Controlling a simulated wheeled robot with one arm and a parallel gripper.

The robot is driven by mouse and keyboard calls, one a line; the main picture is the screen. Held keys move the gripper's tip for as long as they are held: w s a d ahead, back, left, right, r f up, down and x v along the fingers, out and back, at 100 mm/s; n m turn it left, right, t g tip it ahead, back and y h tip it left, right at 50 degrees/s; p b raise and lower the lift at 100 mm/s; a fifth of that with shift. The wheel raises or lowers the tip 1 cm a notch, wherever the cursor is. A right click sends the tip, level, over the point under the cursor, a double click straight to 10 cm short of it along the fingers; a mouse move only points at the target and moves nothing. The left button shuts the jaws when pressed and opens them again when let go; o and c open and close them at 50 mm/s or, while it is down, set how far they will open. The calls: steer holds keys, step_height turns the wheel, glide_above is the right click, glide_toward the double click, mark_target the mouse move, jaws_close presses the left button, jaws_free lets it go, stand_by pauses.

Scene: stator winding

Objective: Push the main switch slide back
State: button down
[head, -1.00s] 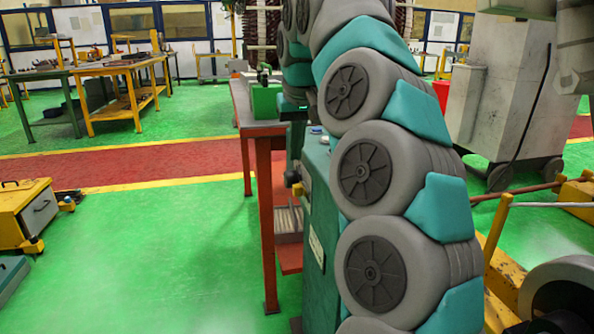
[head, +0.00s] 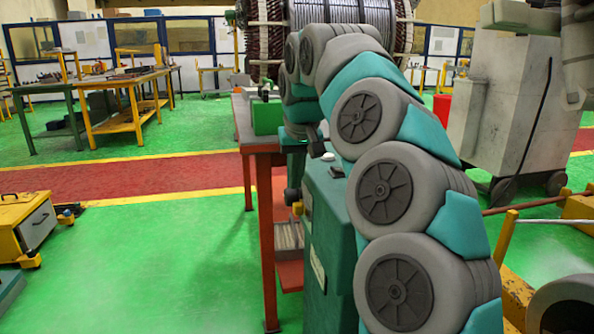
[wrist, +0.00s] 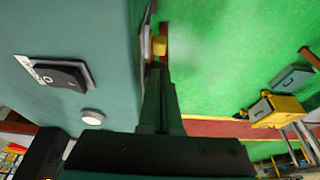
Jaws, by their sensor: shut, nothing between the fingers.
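The green machine cabinet (head: 335,220) stands beside my arm in the head view. In the wrist view, its top (wrist: 60,25) carries a black rocker switch (wrist: 62,75) marked with a circle, and a white round button (wrist: 93,115). A yellow knob (wrist: 160,45) sticks out from the cabinet's side; it also shows in the head view (head: 297,207). I cannot tell for certain which part is the main switch slide. My gripper (wrist: 157,75) is shut and empty, its fingertips just by the yellow knob; contact cannot be made out.
A red-framed table (head: 262,145) with a green box (head: 267,117) stands behind the cabinet. A yellow tool cart (head: 28,225) is at the left, with open green floor (head: 150,270) between. A large grey cabinet on wheels (head: 500,110) stands at the right.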

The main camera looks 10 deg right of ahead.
mark_target(296, 205)
steer(key=shift+x, duration=3)
steer(key=shift+s, duration=0.15)
steer(key=shift+s+b, duration=0.55)
steer(key=shift+s, duration=0.2)
steer(key=shift+s+f, duration=0.1)
steer(key=shift+s, duration=0.15)
steer(key=p+v, duration=0.4)
steer(key=v, duration=0.6)
